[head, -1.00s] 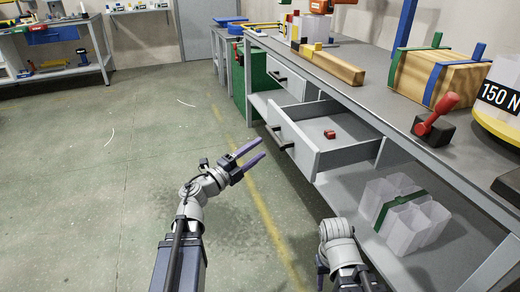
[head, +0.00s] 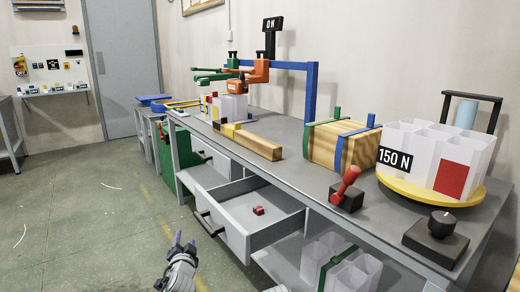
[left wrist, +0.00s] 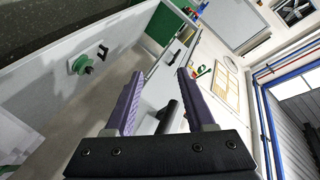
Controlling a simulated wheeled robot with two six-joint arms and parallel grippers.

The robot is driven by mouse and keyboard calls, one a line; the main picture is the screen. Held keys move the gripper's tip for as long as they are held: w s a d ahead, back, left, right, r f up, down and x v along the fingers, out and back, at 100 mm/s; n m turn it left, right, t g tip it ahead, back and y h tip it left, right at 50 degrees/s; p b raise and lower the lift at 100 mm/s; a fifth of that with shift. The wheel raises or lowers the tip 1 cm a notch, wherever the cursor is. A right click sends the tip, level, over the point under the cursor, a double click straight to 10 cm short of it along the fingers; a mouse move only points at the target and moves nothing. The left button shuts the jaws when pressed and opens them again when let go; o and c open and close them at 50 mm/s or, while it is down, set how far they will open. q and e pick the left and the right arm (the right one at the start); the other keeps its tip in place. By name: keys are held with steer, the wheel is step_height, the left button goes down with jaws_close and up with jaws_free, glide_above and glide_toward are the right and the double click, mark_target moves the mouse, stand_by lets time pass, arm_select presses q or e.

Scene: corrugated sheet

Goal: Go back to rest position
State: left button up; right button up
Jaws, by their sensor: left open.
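My left gripper (head: 184,243) shows at the bottom edge of the head view, in front of the open drawer (head: 250,235). Its purple fingers point up in the picture, and most of the arm is cut off below. In the left wrist view the two purple fingers (left wrist: 160,74) stand apart with nothing between them. My right gripper is not in view; only a small grey piece of what may be my right arm shows at the bottom edge. A small red block (head: 258,210) lies in the drawer.
The workbench (head: 290,150) runs along the right. It bears a strapped wooden block (head: 322,146), a red lever (head: 346,183), a black knob (head: 441,224) and a yellow round stand (head: 470,200) with clear tubes. Open floor (head: 75,225) lies at left.

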arm_select(q)
steer(key=s+d+f+n+g+h+p, duration=0.1)
steer(key=s+d+f+g+p, duration=0.1)
steer(key=s+d+f+g, duration=0.45)
steer(key=s+d+f+n+g+h+p, duration=0.15)
steer(key=s+d+g, duration=0.3)
steer(key=s, duration=0.55)
steer(key=s+d+f+g+p, duration=0.1)
steer(key=s+d+f+g, duration=0.4)
steer(key=s+d, duration=0.25)
step_height(320, 180, up, 38)
steer(key=a+p, duration=0.1)
steer(key=p, duration=3.7)
steer(key=shift+s+r, duration=0.15)
steer(key=shift+s, duration=0.25)
steer(key=shift+n, duration=0.25)
